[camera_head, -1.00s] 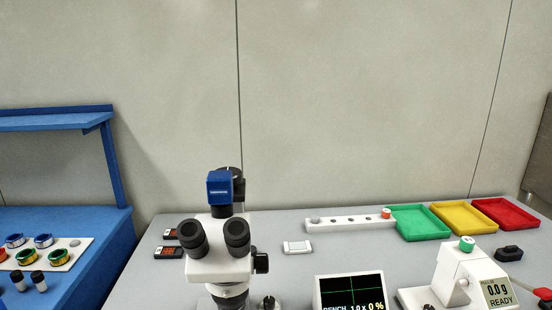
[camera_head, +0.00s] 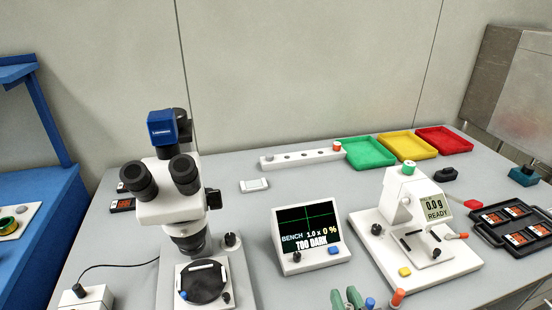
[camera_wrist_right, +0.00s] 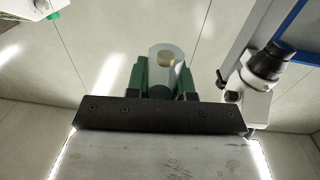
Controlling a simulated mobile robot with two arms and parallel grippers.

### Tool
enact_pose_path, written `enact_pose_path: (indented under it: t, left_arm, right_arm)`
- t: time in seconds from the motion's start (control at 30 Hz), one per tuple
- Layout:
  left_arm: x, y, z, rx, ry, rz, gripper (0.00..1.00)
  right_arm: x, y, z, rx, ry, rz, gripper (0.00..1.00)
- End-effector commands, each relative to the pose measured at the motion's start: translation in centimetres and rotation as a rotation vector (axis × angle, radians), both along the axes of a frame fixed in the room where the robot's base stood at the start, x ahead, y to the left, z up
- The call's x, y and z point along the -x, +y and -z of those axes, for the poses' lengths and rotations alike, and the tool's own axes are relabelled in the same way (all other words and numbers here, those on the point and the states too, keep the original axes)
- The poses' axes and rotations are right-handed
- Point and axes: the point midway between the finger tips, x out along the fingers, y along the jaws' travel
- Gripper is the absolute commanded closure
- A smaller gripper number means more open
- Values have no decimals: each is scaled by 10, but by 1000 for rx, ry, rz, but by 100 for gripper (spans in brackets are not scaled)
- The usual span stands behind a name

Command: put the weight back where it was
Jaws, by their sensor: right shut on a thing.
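My right gripper (camera_head: 346,299) shows only as green fingertips at the bottom edge of the head view, in front of the bench monitor. In the right wrist view, the green fingers (camera_wrist_right: 163,78) are shut on a pale grey cylindrical weight (camera_wrist_right: 166,62), its round end showing a tan centre. The white weight rack (camera_head: 303,159) lies at the back of the bench, left of the green tray. My left gripper is not in view.
The microscope (camera_head: 168,205) stands at the left and the monitor (camera_head: 308,235) in the middle. The bond tester (camera_head: 404,200), with a green-topped piece on it, stands right. Green (camera_head: 368,153), yellow and red trays line the back. Bench between monitor and rack is mostly clear.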

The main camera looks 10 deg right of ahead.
Motion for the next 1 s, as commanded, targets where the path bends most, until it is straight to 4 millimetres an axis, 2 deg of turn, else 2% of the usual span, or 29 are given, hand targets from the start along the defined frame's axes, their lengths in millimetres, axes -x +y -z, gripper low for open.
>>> enact_pose_path:
  t: [0.17, 0.37, 0.7, 1.0]
  left_arm:
    - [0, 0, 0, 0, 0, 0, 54]
    - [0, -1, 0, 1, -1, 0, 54]
    - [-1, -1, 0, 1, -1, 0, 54]
    - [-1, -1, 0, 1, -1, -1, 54]
  right_arm:
    - [-1, 1, -1, 0, -1, -7, 99]
    - [-6, 17, -15, 2, -7, -91, 99]
    - [-24, 73, -59, 6, -10, -395, 99]
    - [-35, 113, -88, 4, -4, -608, 99]
